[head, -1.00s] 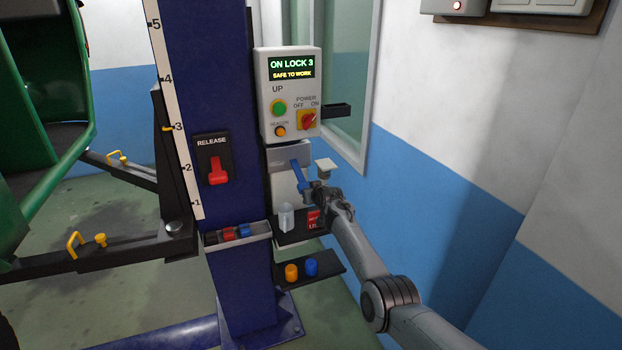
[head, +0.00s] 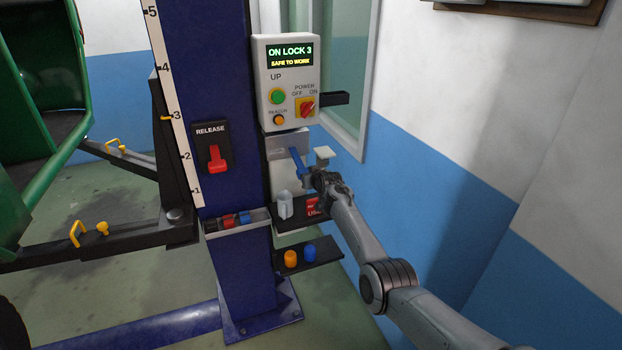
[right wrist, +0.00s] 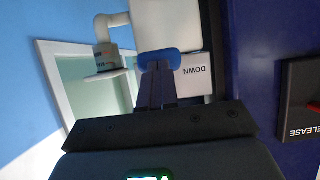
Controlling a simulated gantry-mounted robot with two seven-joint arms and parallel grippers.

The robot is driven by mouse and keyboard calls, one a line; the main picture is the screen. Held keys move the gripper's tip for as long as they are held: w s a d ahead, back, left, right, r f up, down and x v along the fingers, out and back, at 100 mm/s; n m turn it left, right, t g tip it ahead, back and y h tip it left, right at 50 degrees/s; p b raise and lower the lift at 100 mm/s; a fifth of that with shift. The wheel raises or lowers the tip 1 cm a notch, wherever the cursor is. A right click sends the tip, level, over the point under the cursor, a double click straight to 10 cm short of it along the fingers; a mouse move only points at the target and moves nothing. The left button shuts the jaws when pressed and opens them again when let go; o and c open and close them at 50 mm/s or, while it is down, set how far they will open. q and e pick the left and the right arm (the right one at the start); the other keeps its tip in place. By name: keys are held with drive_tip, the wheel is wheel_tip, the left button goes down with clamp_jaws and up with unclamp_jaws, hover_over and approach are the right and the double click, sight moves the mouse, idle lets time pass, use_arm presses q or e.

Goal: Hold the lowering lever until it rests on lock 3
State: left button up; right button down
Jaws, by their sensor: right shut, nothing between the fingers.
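The lowering lever (head: 298,162) is a blue handle on the grey unit below the control box; its blue grip (right wrist: 160,57) also shows in the right wrist view, beside an upside-down DOWN label (right wrist: 194,72). My right gripper (head: 313,179) is shut and empty at the lever's lower end; in the right wrist view its fingers (right wrist: 157,82) reach up to the blue grip. I cannot tell whether they touch it. The control box display (head: 290,56) reads ON LOCK 3, SAFE TO WORK. The yellow pointer (head: 167,118) is beside 3 on the scale. My left gripper is out of view.
The blue column (head: 222,70) carries a red RELEASE switch (head: 213,158). A tray with small items (head: 237,223) and a shelf with orange and blue caps (head: 325,252) jut out below. The green vehicle (head: 72,160) stands at left.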

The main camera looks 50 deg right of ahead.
drive_tip(key=s+a+r+p, duration=0.5)
drive_tip(key=s+r+p, duration=0.2)
drive_tip(key=s+r, duration=0.1)
drive_tip(key=shift+s+r, duration=0.15)
drive_tip(key=shift+r, duration=0.3)
idle(0.4)
idle(0.4)
